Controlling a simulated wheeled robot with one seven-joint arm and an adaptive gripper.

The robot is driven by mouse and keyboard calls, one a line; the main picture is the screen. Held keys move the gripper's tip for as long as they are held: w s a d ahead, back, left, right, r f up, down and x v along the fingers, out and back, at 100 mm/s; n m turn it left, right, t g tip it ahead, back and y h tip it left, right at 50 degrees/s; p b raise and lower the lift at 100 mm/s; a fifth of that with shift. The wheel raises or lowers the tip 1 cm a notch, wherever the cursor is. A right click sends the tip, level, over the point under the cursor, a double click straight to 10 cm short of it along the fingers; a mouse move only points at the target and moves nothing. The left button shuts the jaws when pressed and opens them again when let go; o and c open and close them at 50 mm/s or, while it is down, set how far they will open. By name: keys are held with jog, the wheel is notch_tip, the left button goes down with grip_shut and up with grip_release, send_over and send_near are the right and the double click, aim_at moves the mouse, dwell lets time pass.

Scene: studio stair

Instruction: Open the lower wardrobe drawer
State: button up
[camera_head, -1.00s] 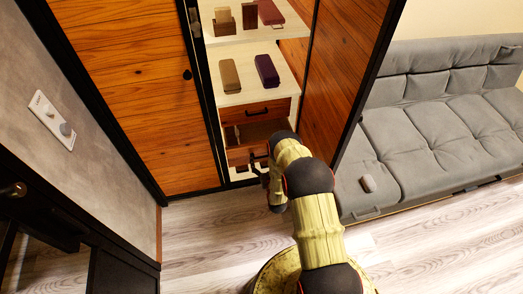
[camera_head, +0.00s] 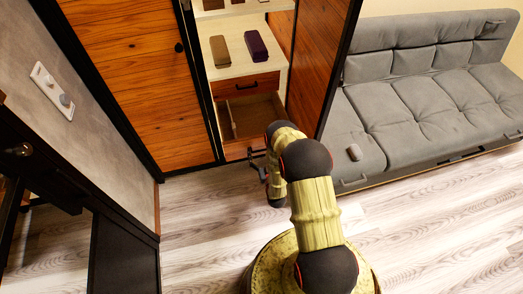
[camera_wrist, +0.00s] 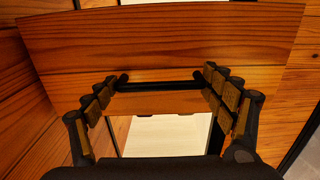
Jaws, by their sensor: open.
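The lower wardrobe drawer (camera_head: 236,150) is pulled well out, and its empty-looking interior (camera_head: 248,116) shows behind its wooden front. My gripper (camera_head: 257,160) is at the right part of that front, partly hidden by my arm. In the wrist view, a wooden drawer front (camera_wrist: 170,45) fills the upper part, with a black bar handle (camera_wrist: 160,85) across it. My open gripper (camera_wrist: 163,78) has one finger near each end of the bar. Whether the fingers touch the handle I cannot tell.
The upper drawer (camera_head: 245,88) is shut above the open one. A brown case (camera_head: 220,51) and a purple case (camera_head: 256,46) lie on the shelf above. The open wardrobe door (camera_head: 322,60) stands at the right, near a grey sofa (camera_head: 430,100). Floor (camera_head: 205,220) is free in front.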

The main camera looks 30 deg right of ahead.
jog(key=shift+o, duration=1.1)
jog(key=shift+s+a, duration=0.15)
jog(key=shift+a, duration=0.05)
jog(key=v, duration=1.1)
jog(key=shift+s, duration=0.3)
